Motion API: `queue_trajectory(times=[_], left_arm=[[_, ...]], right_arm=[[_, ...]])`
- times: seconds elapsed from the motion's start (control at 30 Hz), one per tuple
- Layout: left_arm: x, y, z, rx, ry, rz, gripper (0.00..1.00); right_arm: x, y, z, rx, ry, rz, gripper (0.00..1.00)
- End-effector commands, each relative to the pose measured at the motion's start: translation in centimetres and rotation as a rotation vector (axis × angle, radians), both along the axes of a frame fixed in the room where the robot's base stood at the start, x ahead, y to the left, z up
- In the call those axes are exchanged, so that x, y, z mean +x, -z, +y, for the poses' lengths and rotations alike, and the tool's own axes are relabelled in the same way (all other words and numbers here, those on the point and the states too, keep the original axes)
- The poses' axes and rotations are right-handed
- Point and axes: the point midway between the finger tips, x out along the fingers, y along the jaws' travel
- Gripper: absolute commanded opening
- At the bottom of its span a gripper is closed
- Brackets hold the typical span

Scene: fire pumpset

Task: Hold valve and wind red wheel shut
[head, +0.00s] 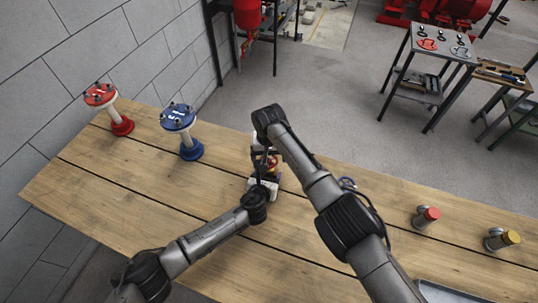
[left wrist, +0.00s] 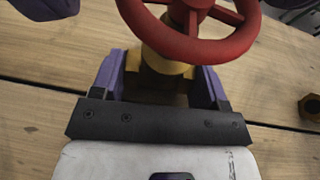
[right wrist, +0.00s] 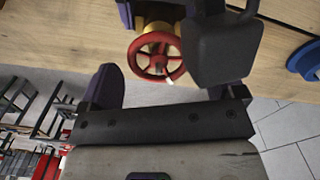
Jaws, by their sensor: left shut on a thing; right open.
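The valve has a brass body (left wrist: 165,75) and a red handwheel (left wrist: 195,45) above it. My left gripper (left wrist: 163,88) is shut on the brass body, one purple-lined finger on each side. In the right wrist view the red wheel (right wrist: 155,54) shows between the fingers of my right gripper (right wrist: 165,70), which is open; I cannot tell whether either finger touches the rim. In the head view the valve's wheel (head: 271,162) is mostly hidden by my arms and grippers, above the wooden bench.
A red flanged spool (head: 121,122) and a blue one (head: 187,135) stand on the bench (head: 110,185) to the left. A red-capped fitting (head: 427,217) and a yellow-capped one (head: 503,239) are at right. A brass nut (left wrist: 311,106) lies near the valve.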

Motion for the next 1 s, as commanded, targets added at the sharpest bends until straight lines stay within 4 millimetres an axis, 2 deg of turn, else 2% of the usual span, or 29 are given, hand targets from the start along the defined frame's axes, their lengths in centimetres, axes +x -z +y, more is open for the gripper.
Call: queue_trajectory(times=[0.27, 0.8, 1.0], left_arm=[[0.05, -0.16, -0.05, -0.001, 0.001, -0.003, 0.23], [0.05, -0.16, -0.05, -0.001, 0.001, -0.002, 0.23], [0.05, -0.15, -0.05, -0.001, 0.001, -0.002, 0.23]], right_arm=[[-0.01, 0.11, -0.01, 0.000, 0.000, 0.001, 0.88], [0.00, 0.08, -0.03, 0.000, 0.000, 0.000, 0.39], [0.00, 0.07, -0.02, 0.001, 0.021, 0.000, 0.38]])
